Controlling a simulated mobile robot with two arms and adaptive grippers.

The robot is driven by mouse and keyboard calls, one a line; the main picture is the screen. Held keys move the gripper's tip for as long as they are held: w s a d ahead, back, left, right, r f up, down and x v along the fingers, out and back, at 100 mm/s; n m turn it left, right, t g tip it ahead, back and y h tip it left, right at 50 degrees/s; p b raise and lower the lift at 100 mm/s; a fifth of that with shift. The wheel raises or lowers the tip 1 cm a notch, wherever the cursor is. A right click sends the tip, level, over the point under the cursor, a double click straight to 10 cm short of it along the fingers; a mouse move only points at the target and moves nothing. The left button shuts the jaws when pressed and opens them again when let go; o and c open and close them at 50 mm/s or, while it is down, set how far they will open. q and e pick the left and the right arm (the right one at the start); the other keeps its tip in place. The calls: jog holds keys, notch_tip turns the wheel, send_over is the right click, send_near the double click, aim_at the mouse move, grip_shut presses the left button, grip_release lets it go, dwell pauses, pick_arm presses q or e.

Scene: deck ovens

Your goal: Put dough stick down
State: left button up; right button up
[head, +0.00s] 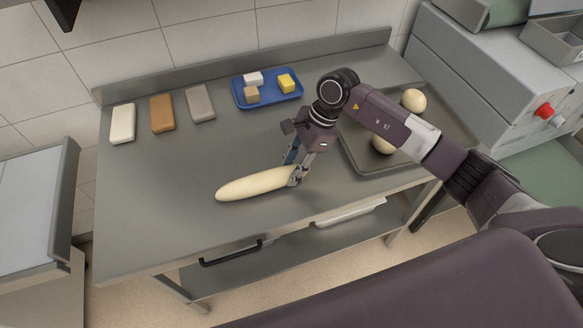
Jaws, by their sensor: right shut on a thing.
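The dough stick (250,185) is a long, pale, tapered piece at the front middle of the steel table (160,215). It lies roughly left to right. My right gripper (295,174) is shut on its right end, with the fingers reaching down from above. The stick looks at or very close to the table top; I cannot tell whether it touches. The gripper hides part of the stick's right end. My left gripper is not in the view.
A blue tray (269,103) with several small blocks stands at the back. White (123,124), brown (162,113) and grey (200,103) blocks lie at the back left. A dark tray (359,164) with round dough pieces (414,100) is at right. The table's left front is clear.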

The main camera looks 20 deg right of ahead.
jog(key=shift+f, duration=0.45)
jog(key=o, duration=1.2)
jog(key=shift+o, duration=0.2)
